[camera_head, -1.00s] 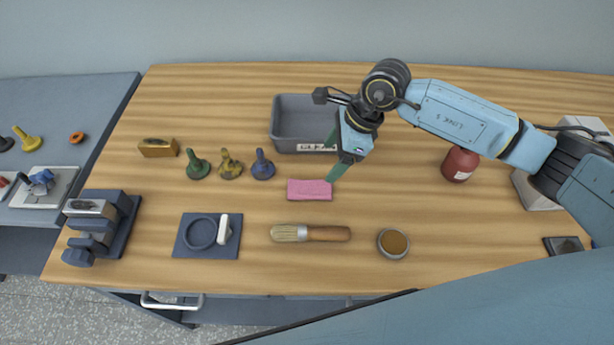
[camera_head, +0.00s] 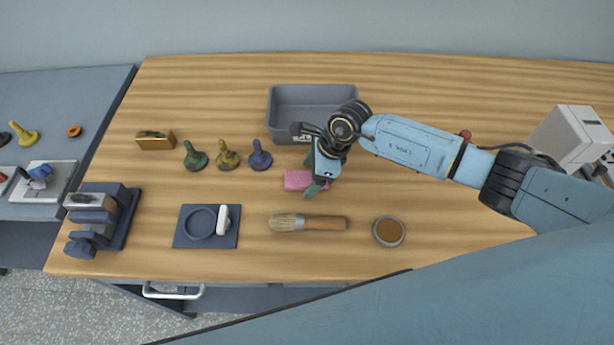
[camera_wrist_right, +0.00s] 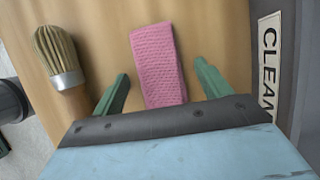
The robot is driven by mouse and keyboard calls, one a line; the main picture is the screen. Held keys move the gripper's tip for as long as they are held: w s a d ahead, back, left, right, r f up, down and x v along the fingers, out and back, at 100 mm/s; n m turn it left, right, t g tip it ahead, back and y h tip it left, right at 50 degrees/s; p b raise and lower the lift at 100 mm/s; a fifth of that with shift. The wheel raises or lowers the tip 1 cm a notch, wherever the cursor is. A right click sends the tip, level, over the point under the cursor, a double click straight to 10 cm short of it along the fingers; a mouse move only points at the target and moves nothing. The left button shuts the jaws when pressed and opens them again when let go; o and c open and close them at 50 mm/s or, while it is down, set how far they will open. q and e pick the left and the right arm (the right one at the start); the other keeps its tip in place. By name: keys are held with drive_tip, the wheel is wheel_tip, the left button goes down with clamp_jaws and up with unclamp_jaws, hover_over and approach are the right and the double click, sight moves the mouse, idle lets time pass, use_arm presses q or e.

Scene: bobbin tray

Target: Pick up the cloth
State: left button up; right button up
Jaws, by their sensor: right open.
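The pink cloth (camera_head: 297,180) lies flat on the wooden table, in front of the grey bin. In the right wrist view the cloth (camera_wrist_right: 158,62) shows as a textured pink strip that runs in between the two green fingers. My right gripper (camera_head: 310,178) is open, with its fingers on either side of the cloth and its body covering the cloth's right part. In the right wrist view the open right gripper (camera_wrist_right: 164,84) has a gap between each finger and the cloth. I cannot tell how high the fingertips are above the table. My left gripper is not in view.
The grey bin (camera_head: 285,106), labelled CLEAN in the wrist view, stands just behind the cloth. A brush (camera_head: 325,223) lies in front of it, and a round tin (camera_head: 389,231) stands to the right. Several bobbin-like pieces, including a blue one (camera_head: 260,157), stand to the left.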

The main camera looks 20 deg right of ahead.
drive_tip(key=c, duration=1.1)
drive_tip(key=shift+o, duration=0.2)
wheel_tip(320, 180, up, 10)
drive_tip(key=shift+b, duration=0.35)
drive_tip(key=o, duration=0.5)
drive_tip(key=shift+c, duration=0.2)
drive_tip(key=c, duration=0.4)
